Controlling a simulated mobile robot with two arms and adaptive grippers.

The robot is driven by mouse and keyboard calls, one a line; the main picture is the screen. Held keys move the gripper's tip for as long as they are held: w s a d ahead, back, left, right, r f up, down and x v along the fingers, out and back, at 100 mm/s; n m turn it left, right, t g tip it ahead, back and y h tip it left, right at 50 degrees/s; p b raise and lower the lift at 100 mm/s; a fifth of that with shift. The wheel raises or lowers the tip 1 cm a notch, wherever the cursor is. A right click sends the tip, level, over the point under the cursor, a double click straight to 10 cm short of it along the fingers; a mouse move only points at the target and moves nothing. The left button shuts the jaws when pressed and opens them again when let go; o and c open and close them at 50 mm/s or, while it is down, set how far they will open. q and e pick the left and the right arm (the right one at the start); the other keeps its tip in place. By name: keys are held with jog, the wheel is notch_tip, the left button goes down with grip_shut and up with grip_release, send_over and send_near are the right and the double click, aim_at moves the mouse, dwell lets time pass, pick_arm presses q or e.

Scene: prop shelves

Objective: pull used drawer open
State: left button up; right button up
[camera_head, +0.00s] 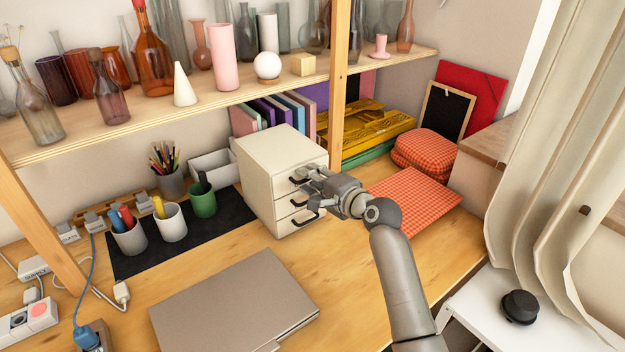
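A small cream drawer unit (258,185) stands on the wooden desk, under the shelf. Its front faces right and has dark handles on stacked drawers. The drawers look closed, though my gripper covers part of the front. My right gripper (304,181) is at the upper part of this front, its fingers by the top drawer's handle. The middle handle (299,203) and the bottom handle (306,220) show below the gripper. I cannot tell whether the fingers are closed on the top handle. No label marks a drawer as used. My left gripper is not in view.
A closed laptop (235,305) lies in front of the unit. Cups (171,222) stand on a black mat to its left. A red checked cloth (415,200) lies to the right. A wooden post (339,90) rises behind the gripper. Bare desk lies before the drawers.

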jog(key=shift+c, duration=0.5)
grip_shut()
